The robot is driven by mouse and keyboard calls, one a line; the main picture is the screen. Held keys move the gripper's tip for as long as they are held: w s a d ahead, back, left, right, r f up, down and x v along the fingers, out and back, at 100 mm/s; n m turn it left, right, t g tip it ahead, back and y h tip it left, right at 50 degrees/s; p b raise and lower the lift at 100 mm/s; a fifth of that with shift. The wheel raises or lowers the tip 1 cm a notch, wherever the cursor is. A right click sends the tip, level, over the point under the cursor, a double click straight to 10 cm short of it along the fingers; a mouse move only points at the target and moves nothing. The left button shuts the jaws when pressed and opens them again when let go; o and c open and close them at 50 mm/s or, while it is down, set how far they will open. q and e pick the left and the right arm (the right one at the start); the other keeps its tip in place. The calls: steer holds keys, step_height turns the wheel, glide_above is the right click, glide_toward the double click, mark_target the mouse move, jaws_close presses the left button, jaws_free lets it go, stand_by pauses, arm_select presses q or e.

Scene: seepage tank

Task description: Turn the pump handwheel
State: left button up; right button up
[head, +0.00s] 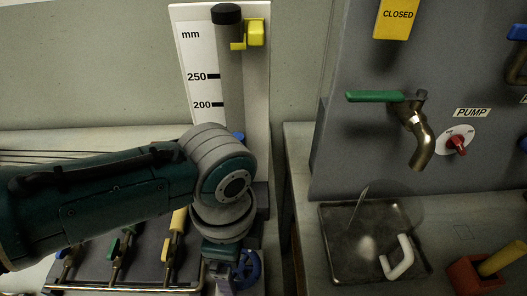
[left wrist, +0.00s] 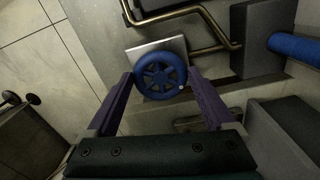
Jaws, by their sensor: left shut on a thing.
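A blue spoked handwheel (left wrist: 160,75) sits in front of a pale square plate. It also shows in the head view (head: 247,266), partly hidden behind my left arm. My left gripper (left wrist: 160,79) has its two purple fingers on either side of the wheel's rim and is shut on it. In the head view the gripper is mostly hidden below my wrist. A red knob (head: 457,145) on a white dial sits under the PUMP label (head: 472,112) on the grey panel. My right gripper is not in view.
A tall grey tube (head: 229,70) with a millimetre scale stands behind my left arm. Brass pipes with coloured valve handles (head: 174,240) lie low on the left. At right are a green-handled tap (head: 376,97) and a metal tray (head: 345,265) holding a white handle.

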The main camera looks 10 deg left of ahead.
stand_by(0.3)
arm_select(q)
steer(key=o, duration=1.1)
steer(key=shift+r, duration=0.1)
steer(key=shift+r, duration=0.4)
step_height(320, 180, up, 9)
steer(key=shift+p, duration=1.25)
steer(key=shift+d, duration=0.1)
